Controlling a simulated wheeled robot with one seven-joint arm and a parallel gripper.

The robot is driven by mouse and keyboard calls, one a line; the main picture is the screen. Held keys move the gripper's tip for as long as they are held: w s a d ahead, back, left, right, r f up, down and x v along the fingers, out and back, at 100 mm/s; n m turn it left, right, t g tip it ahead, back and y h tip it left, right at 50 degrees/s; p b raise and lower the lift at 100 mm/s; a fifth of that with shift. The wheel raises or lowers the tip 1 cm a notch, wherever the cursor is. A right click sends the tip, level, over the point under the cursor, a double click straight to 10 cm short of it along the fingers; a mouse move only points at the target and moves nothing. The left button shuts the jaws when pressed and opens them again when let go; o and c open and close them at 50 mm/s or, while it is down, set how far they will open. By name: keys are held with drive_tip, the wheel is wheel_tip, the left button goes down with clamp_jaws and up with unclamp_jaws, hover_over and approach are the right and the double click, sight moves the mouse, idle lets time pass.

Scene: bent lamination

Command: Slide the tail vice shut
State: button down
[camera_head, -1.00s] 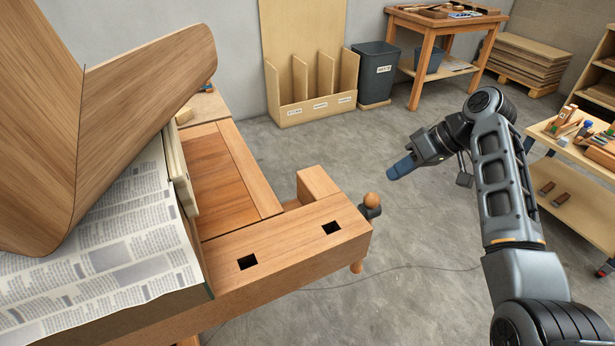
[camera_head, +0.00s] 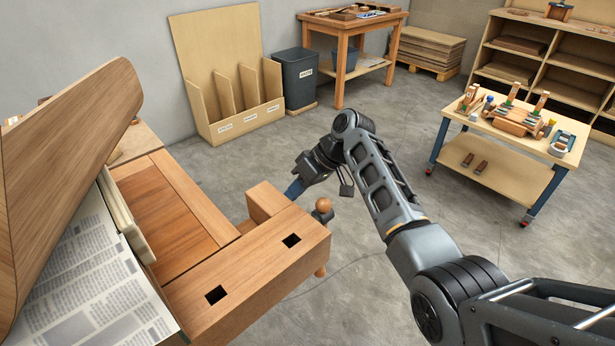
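The workbench (camera_head: 165,212) fills the left side. At its near right end is the tail vice (camera_head: 255,262), a wooden jaw block with two dark square holes. A smaller wooden block (camera_head: 268,200) stands behind it. A round wooden handle knob (camera_head: 323,205) on a dark mount sits at the vice's right end, with the handle's lower end below. My gripper (camera_head: 294,188) points down and left behind the vice, close to the block and left of the knob in the picture. Its blue fingers are partly hidden; whether they touch the vice or are open I cannot tell.
A bent wooden panel (camera_head: 70,150) stands over newspaper (camera_head: 95,285) on the left. A tool cart (camera_head: 495,145) is at right. A grey bin (camera_head: 297,78) and an upright board rack (camera_head: 225,85) line the wall. The floor between is clear.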

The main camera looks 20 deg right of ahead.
drive_tip(key=shift+s+a, duration=0.3)
drive_tip(key=shift+a, duration=0.65)
